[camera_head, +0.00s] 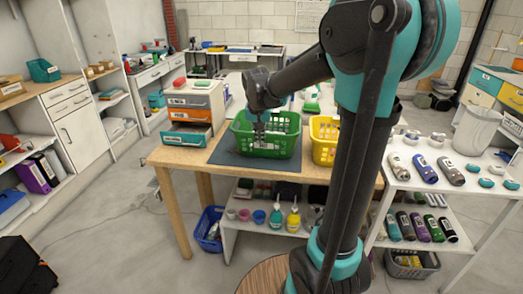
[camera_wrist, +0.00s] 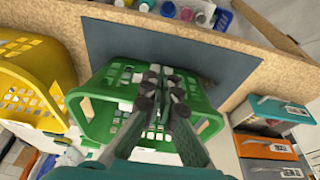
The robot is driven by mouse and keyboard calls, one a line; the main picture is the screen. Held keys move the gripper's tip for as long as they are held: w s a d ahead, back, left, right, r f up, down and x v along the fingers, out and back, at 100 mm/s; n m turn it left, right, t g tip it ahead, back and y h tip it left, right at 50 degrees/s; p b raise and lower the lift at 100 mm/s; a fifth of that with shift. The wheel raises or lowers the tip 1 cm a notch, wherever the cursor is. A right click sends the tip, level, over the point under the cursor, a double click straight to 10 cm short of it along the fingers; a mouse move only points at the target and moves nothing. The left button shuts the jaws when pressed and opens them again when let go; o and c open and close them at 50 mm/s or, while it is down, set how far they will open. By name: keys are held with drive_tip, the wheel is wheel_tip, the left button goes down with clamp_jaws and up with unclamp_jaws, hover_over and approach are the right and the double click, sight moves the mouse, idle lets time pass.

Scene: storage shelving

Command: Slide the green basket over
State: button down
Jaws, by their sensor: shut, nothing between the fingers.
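The green basket (camera_head: 286,146) stands upright on a dark mat (camera_head: 224,157) on the wooden table in the head view. It also shows in the wrist view (camera_wrist: 97,119), with slotted walls. My gripper (camera_head: 259,137) points down at the basket, left of its middle in the head view. In the wrist view my gripper (camera_wrist: 161,73) has its fingers together with nothing between them. They overlap the basket's opening and the wall nearest the table's front edge. I cannot tell whether they touch it, and they hide part of it.
A yellow basket (camera_head: 323,151) stands just right of the green one in the head view. A drawer unit (camera_head: 194,106) stands to its left. Bare mat shows in front of the basket in the wrist view (camera_wrist: 222,52). A side table (camera_head: 430,178) with bottles is at right.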

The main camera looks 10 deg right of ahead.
drive_tip(key=x, duration=0.9)
drive_tip(key=shift+w+f, duration=0.1)
drive_tip(key=shift+f, duration=0.15)
drive_tip(key=w, duration=0.1)
drive_tip(key=w+d, duration=0.1)
drive_tip(key=w, duration=0.1)
drive_tip(key=shift+f, duration=0.2)
drive_tip(key=shift+w+d, duration=0.15)
drive_tip(key=shift+w, duration=0.25)
drive_tip(key=w+d, duration=0.1)
drive_tip(key=w, duration=0.2)
drive_tip(key=w+d, duration=0.1)
drive_tip(key=w, duration=0.3)
drive_tip(key=w+d, duration=0.1)
drive_tip(key=w, duration=0.3)
drive_tip(key=shift+w+d, duration=0.2)
drive_tip(key=shift+d, duration=0.1)
